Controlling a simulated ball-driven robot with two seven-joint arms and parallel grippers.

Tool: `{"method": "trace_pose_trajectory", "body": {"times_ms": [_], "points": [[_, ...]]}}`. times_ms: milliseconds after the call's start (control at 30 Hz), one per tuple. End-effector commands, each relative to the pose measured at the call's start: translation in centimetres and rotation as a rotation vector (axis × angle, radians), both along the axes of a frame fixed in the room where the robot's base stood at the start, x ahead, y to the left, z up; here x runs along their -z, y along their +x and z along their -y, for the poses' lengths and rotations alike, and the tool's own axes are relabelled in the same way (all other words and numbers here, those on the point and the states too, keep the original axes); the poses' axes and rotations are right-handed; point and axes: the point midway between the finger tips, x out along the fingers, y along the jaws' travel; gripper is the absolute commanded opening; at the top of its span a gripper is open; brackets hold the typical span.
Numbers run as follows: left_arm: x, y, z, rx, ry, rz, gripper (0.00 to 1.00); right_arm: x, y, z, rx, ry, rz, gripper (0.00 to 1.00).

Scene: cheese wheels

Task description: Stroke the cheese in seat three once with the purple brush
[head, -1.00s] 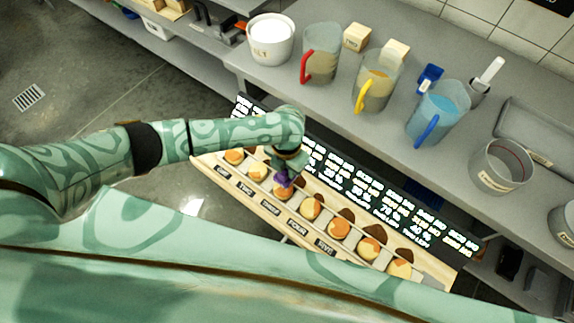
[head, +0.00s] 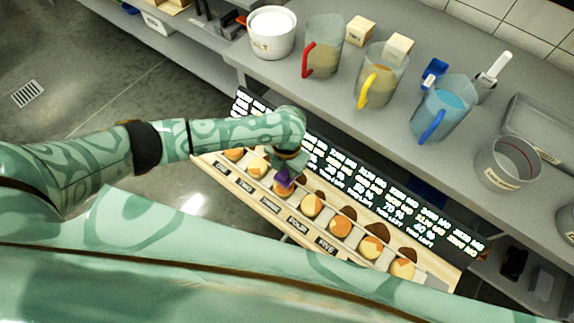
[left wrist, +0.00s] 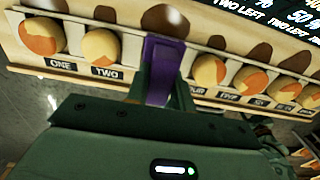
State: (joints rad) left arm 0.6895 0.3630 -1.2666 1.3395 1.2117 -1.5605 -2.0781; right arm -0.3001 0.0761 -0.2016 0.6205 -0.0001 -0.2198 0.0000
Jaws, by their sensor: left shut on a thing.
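My left gripper (head: 288,162) is shut on the purple brush (head: 284,178), which points down over the row of seats. The brush also shows in the left wrist view (left wrist: 160,68), upright between my fingers. The cheese in seat three (head: 283,190) is a small orange and pale wheel. In the head view its upper part is behind the brush, and I cannot tell if the two touch. In the left wrist view the brush stands between cheeses two and four and hides cheese three. My right gripper is out of view.
Neighbouring cheeses two (head: 257,168) and four (head: 313,205) sit close on either side in the wooden rack (head: 270,218). A dark sign board (head: 350,180) with white text rises behind. Jugs, including a blue one (head: 441,108), stand on the grey shelf beyond.

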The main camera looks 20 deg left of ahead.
Motion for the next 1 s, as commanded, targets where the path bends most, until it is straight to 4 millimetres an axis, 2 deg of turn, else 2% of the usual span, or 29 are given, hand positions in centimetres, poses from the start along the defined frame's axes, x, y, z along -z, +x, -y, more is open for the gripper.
{"method": "trace_pose_trajectory", "body": {"times_ms": [533,1000], "points": [[0.4,0.0,0.0,0.000,0.000,0.000,0.05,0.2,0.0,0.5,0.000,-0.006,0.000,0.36],[0.3,-1.4,-0.5,0.000,0.002,-0.002,0.05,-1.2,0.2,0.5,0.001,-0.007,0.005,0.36]]}}
